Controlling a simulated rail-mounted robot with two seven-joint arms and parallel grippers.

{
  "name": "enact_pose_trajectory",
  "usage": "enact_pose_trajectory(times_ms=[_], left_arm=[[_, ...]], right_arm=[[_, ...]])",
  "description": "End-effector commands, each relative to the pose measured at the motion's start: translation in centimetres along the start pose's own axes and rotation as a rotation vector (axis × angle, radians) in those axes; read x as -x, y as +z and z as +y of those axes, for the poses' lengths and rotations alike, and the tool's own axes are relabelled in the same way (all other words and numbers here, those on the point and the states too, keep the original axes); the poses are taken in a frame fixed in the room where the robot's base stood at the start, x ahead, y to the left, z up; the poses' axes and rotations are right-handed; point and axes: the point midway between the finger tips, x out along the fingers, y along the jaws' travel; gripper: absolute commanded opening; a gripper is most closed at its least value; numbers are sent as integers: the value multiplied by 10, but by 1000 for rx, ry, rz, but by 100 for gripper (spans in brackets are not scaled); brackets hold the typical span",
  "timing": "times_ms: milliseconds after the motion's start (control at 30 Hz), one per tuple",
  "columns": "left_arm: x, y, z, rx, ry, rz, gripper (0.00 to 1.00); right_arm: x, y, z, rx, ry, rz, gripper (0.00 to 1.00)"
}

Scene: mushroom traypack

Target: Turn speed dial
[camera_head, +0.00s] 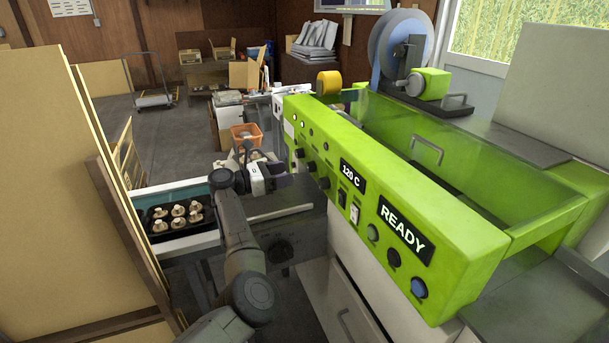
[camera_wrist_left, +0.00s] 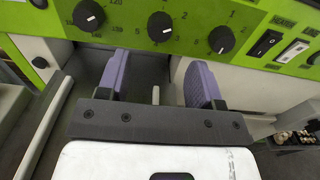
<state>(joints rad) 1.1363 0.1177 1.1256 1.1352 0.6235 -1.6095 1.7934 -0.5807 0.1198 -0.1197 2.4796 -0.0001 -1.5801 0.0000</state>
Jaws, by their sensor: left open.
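A green machine panel carries several black dials with white pointer marks. In the left wrist view a left dial (camera_wrist_left: 89,14), a middle dial (camera_wrist_left: 160,27) and a right dial (camera_wrist_left: 221,40) run along the panel, with numbers printed around them. I cannot read which one is the speed dial. My left gripper (camera_wrist_left: 158,72) is open, its two purple-grey fingers apart and empty, just short of the panel with the middle dial ahead between them. In the head view the left gripper (camera_head: 284,181) is beside the dials (camera_head: 323,183) on the panel's left face. My right gripper is not in view.
The green panel (camera_head: 450,255) also holds a 120 C display (camera_head: 352,175), a READY display (camera_head: 404,229), switches and buttons. A black tray of mushrooms (camera_head: 155,213) lies at left. Tall tan boards (camera_head: 60,190) stand at far left.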

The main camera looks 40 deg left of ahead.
Motion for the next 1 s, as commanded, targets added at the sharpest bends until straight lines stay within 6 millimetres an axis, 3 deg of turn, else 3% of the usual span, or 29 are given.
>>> enact_pose_trajectory(times_ms=[200, 400, 900, 1000], left_arm=[[-38, -2, -1, -2, -3, -2, 60], [-59, -1, 0, -1, -2, -1, 60], [-69, 1, 0, -3, 1, 1, 60], [-69, 0, 0, -3, 0, 1, 52]], right_arm=[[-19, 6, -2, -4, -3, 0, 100], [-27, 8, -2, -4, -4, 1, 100], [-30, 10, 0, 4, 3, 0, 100], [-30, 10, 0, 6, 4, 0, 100]])
